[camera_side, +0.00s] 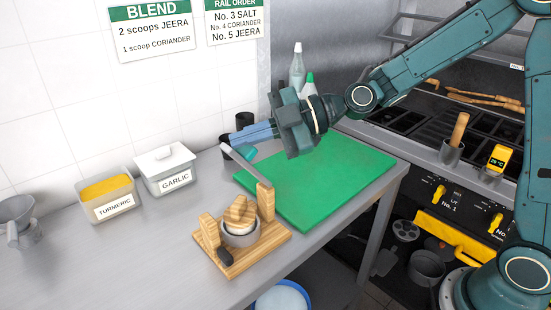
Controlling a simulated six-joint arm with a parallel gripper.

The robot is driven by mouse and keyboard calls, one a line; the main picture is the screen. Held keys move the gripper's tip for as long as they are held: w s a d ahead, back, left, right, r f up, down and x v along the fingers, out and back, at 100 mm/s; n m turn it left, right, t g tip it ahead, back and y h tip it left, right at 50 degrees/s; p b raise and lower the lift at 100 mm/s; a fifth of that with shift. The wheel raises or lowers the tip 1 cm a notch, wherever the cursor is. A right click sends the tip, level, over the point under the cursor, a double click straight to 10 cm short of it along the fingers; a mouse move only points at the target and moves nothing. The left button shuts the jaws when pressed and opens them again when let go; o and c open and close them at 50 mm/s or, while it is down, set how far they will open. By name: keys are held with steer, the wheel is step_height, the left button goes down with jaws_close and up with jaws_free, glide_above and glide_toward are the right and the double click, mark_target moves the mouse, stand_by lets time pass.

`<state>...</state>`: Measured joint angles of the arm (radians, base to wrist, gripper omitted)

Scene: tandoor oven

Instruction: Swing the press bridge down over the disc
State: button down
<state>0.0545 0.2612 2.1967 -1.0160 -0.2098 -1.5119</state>
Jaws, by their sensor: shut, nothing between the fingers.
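The wooden press stands on a square wooden base (272,245) on the steel counter. A grey cup (240,236) sits between its two posts, with the wooden disc (240,211) on top of it. The press bridge (243,167) is a grey bar joined at the top of the right post (265,203). It is raised and slants up to the left, clear of the disc. The left post (209,229) has a dark handle or latch (223,257) at its front. My gripper (235,137) is shut and empty, pointing left just above the bridge's raised end; I cannot tell whether they touch.
A green board (325,180) lies right of the press. Turmeric (107,195) and garlic (165,170) containers stand at the left, against the wall. Dark cups and bottles (297,70) stand behind my gripper. The counter's front edge is close to the press base.

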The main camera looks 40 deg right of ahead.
mark_target(231, 153)
steer(key=shift+a+f, duration=0.15)
steer(key=shift+a, duration=0.1)
stand_by(0.3)
steer(key=shift+a+f, duration=0.35)
steer(key=shift+a, duration=0.35)
steer(key=shift+a+f, duration=0.3)
steer(key=shift+a, duration=0.4)
steer(key=shift+f, duration=0.1)
steer(key=shift+a+f, duration=1)
steer(key=shift+a, duration=0.25)
steer(key=shift+a+f, duration=0.1)
steer(key=shift+a+f, duration=0.95)
steer(key=shift+f, duration=0.35)
steer(key=shift+a+f, duration=0.35)
steer(key=shift+f, duration=0.35)
steer(key=shift+a+f, duration=0.35)
steer(key=shift+f, duration=0.5)
